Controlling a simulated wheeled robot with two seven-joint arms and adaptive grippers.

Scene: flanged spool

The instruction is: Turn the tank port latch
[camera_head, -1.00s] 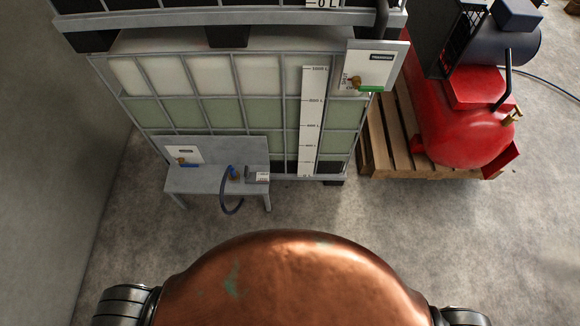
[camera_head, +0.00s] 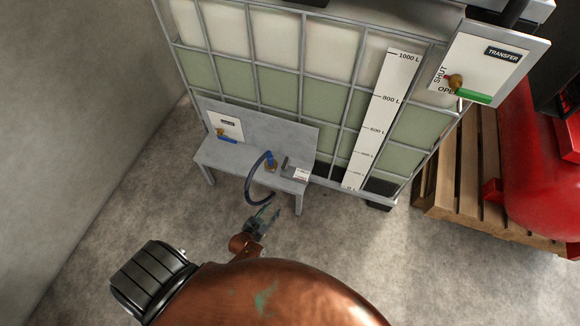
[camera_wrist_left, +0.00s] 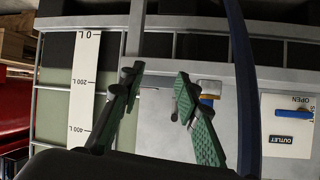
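A low grey bench (camera_head: 222,160) stands before the tank (camera_head: 320,45). On it are a brass port fitting (camera_head: 271,167) with a blue part on top (camera_head: 268,156), and a dark hose (camera_head: 248,188) looping off the front. I cannot tell which part is the latch. An outlet panel (camera_head: 228,124) with a blue lever (camera_head: 227,140) stands at the bench's left; the lever also shows in the left wrist view (camera_wrist_left: 294,113). My left gripper (camera_head: 268,212) is open and empty in front of the bench, apart from the fitting, its green-padded fingers (camera_wrist_left: 157,82) spread. My right gripper is out of view.
A transfer panel (camera_head: 490,62) with a green lever (camera_head: 474,97) is at the tank's upper right. A wooden pallet (camera_head: 462,175) bears a red machine (camera_head: 535,185) at right. A wall (camera_head: 70,120) bounds the left. Floor before the bench is clear.

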